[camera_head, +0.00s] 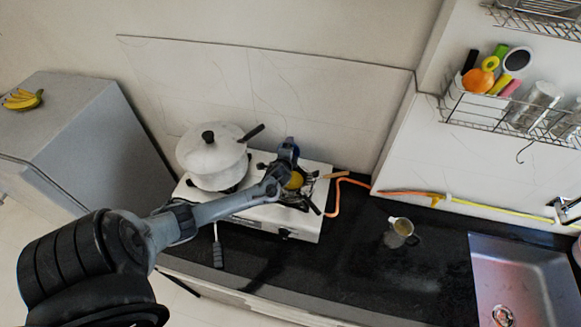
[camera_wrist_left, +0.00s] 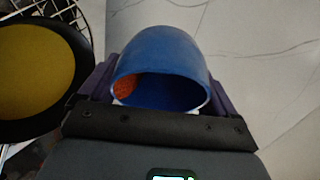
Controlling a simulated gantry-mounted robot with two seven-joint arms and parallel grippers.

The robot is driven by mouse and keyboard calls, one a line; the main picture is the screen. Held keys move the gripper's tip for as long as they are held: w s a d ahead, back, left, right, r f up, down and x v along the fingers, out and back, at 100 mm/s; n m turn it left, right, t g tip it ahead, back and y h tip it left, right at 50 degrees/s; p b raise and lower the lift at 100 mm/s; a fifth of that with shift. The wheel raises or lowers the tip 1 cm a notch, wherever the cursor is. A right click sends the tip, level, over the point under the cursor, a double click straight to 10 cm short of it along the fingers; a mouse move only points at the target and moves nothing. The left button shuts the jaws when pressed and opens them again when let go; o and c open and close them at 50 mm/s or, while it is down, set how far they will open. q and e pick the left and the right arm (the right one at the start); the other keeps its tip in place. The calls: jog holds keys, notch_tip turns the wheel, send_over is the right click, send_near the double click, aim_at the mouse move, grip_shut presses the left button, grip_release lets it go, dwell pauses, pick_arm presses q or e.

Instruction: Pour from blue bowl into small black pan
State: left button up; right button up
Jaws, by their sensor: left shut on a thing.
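My left gripper (camera_head: 286,158) is shut on the blue bowl (camera_head: 291,142). It holds the bowl above the back right part of the stove. In the left wrist view the bowl (camera_wrist_left: 165,52) sits between the two gripper fingers (camera_wrist_left: 160,88). Its opening faces the camera, and an orange-brown patch shows inside at the left. The small black pan (camera_wrist_left: 84,45), with a yellow inside, lies left of the bowl in that view. In the head view the pan (camera_head: 295,181) is on the right burner, partly hidden by my gripper. My right gripper is out of view.
A white lidded pot (camera_head: 205,165) stands on the left of the white stove (camera_head: 262,221). An orange hose (camera_head: 335,197) runs right from the stove. A metal cup (camera_head: 402,228) stands on the dark counter (camera_head: 360,275), left of the sink (camera_head: 525,285). The wall is close behind.

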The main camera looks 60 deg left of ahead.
pick_arm(q)
jog(key=shift+d+f+t+y+b, duration=0.15)
jog(key=shift+t+y+b, duration=0.15)
jog(key=shift+y+b, duration=0.25)
jog(key=shift+d+m+y+b, duration=0.1)
jog(key=shift+m+y+b, duration=0.2)
jog(key=shift+b, duration=0.15)
dwell(0.6)
jog(key=shift+s+d+r+t+y, duration=0.1)
jog(key=shift+r+t+y, duration=0.1)
jog(key=shift+t+y, duration=0.1)
dwell(0.5)
jog(key=shift+d+t+y+b, duration=0.2)
jog(key=shift+t+y+b, duration=0.1)
jog(key=shift+b, duration=0.4)
jog(key=shift+s+r+m, duration=0.1)
jog(key=shift+r+m, duration=0.1)
jog(key=shift+m, duration=0.1)
dwell(0.5)
